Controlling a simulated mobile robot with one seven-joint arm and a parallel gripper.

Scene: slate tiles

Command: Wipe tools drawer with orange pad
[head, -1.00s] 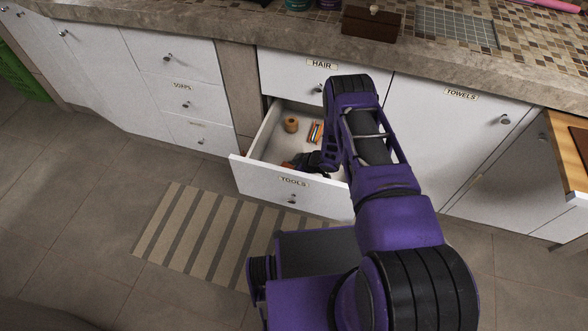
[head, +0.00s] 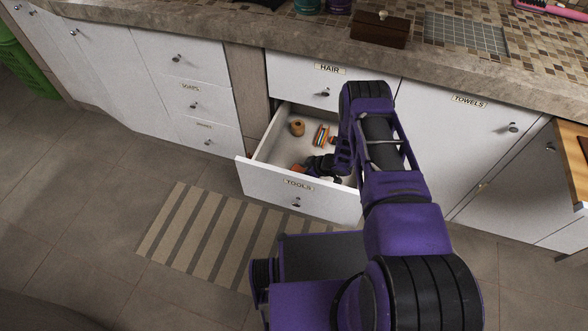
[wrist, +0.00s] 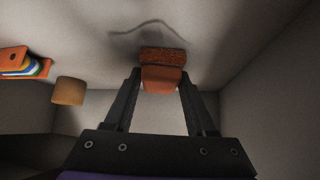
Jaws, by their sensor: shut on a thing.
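The tools drawer (head: 297,191) stands open, with its TOOLS label on the white front. My gripper (head: 311,168) reaches down inside it, near the front. In the wrist view my gripper (wrist: 161,88) is shut on the orange pad (wrist: 162,56), whose far face is rough and darker. The pad is at or just above the pale drawer floor; I cannot tell if it touches. A thin dark wavy mark (wrist: 152,22) shows on the floor just beyond the pad. In the head view only a bit of the orange pad (head: 297,169) shows beside the dark fingers.
Drawer walls close in around my gripper. The HAIR drawer (head: 305,80) above is shut. A striped rug (head: 200,235) lies on the floor.

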